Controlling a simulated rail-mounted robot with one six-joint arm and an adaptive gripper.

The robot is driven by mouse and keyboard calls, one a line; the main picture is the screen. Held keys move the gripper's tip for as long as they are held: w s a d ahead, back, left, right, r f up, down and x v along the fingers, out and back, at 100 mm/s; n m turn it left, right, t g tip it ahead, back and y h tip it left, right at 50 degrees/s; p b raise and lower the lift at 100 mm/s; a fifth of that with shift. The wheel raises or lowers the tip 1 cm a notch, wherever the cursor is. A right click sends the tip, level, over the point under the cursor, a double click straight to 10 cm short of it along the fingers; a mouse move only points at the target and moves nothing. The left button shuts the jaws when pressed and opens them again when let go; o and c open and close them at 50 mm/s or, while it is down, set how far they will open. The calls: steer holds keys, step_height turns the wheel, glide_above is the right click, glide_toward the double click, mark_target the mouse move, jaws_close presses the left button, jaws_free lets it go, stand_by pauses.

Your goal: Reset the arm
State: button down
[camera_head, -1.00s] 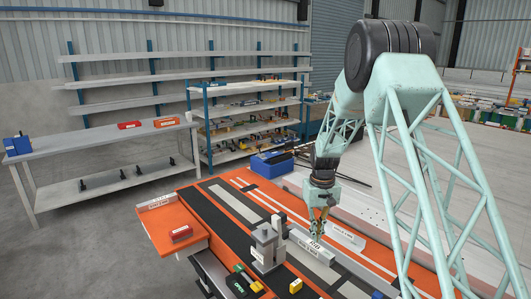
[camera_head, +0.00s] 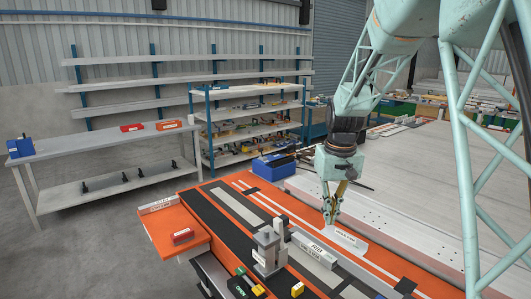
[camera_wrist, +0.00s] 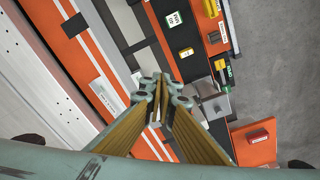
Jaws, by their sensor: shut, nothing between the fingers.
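My gripper (camera_head: 330,220) hangs pointing down above the orange and black panel jig (camera_head: 225,214), near its back edge. Its fingers are together and hold nothing. In the wrist view the closed fingertips of my gripper (camera_wrist: 163,92) meet at the middle, over the jig. A grey labelled block (camera_head: 318,250) lies on the jig to the front left of the fingers. My arm's lattice link fills the right side of the head view.
A grey clamp fixture (camera_head: 268,250) stands upright on the jig. A red block (camera_head: 182,236) lies on the orange side table (camera_head: 160,222). A blue bin (camera_head: 272,166) sits behind the jig. A workbench (camera_head: 100,144) and shelves stand at the back left. Open floor lies left.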

steer(key=s+r+t, duration=0.1)
steer(key=s+r, duration=0.7)
steer(key=s, duration=0.3)
steer(key=s+r, duration=0.7)
steer(key=s, duration=0.4)
steer(key=s+m+t+b, duration=0.1)
steer(key=s, duration=2.5)
steer(key=shift+d+r+t, duration=0.15)
steer(key=shift+r+t, duration=0.2)
steer(key=shift+t, duration=0.05)
